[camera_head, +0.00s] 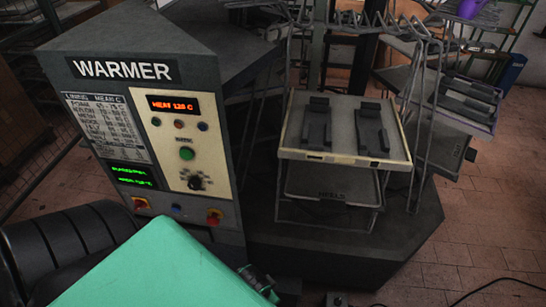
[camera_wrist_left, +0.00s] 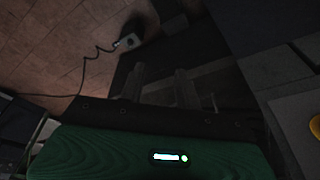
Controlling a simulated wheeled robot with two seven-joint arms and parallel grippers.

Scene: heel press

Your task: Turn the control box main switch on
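The control box (camera_head: 125,70), a grey cabinet labelled WARMER, stands at the left in the head view with its displays lit. I cannot read which is the main switch. In the left wrist view, a yellow part (camera_wrist_left: 315,126) shows at the right edge beside a pale panel. My left gripper (camera_wrist_left: 158,87) has its two dark fingers apart with nothing between them. Its fingers are not clear in the head view. My right gripper is not in view.
A black dial (camera_head: 195,182) and a green button (camera_head: 187,153) sit above the switches. A rack with a pale tray (camera_head: 345,158) holding dark pads stands right of the box. A small corded device (camera_wrist_left: 128,42) lies on the tiled floor. Shelving stands behind.

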